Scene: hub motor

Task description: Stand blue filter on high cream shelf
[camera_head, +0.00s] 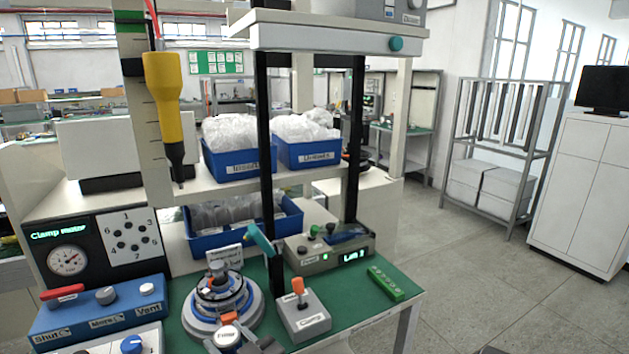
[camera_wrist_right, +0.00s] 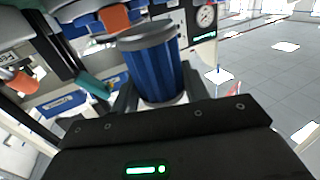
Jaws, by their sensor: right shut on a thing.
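The blue filter (camera_wrist_right: 152,68) shows in the right wrist view as a ribbed blue cylinder with a grey top. My right gripper (camera_wrist_right: 160,96) is shut on it, one finger on each side. In the head view, a round top labelled Filter (camera_head: 228,336) shows at the bottom edge between the dark fingers of my right gripper (camera_head: 236,345); the filter's body is hidden there. A cream shelf (camera_head: 222,184) stands behind the bench, well above its green top, and carries blue bins. My left gripper is not in view.
Two blue bins (camera_head: 240,166) fill much of the shelf. Black uprights (camera_head: 266,150) stand before it, and a yellow tool (camera_head: 163,85) hangs at its left. A round fixture (camera_head: 221,300), a Clamp lever box (camera_head: 302,318) and a blue valve box (camera_head: 100,312) crowd the bench.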

